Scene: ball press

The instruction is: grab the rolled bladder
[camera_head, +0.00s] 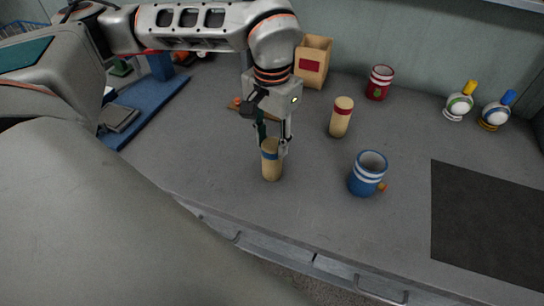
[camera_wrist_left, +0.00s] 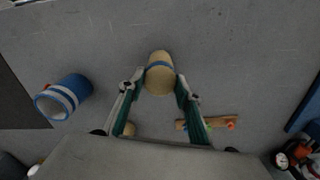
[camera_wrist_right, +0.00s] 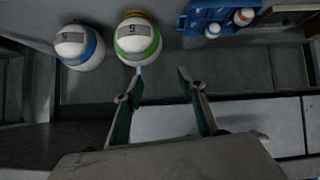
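A tan rolled bladder with a blue band (camera_head: 271,168) stands upright near the table's front edge. My left gripper (camera_head: 272,142) points down over it, with a finger on each side of its upper part. In the left wrist view, the blue-banded bladder (camera_wrist_left: 159,72) lies between the tips of my left gripper (camera_wrist_left: 160,84), which look spread as wide as the right gripper's; contact is not clear. A second tan roll with a red band (camera_head: 341,117) stands to the right. My right gripper (camera_wrist_right: 160,72) is open and empty in the right wrist view, and is not seen in the head view.
A blue mug (camera_head: 367,173) stands to the right of the bladder. A red mug (camera_head: 379,83), a tan box (camera_head: 313,61) and two white balls with coloured tops (camera_head: 458,101) stand farther back. A black mat (camera_head: 487,222) lies at right. A blue press base (camera_head: 150,108) is at left.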

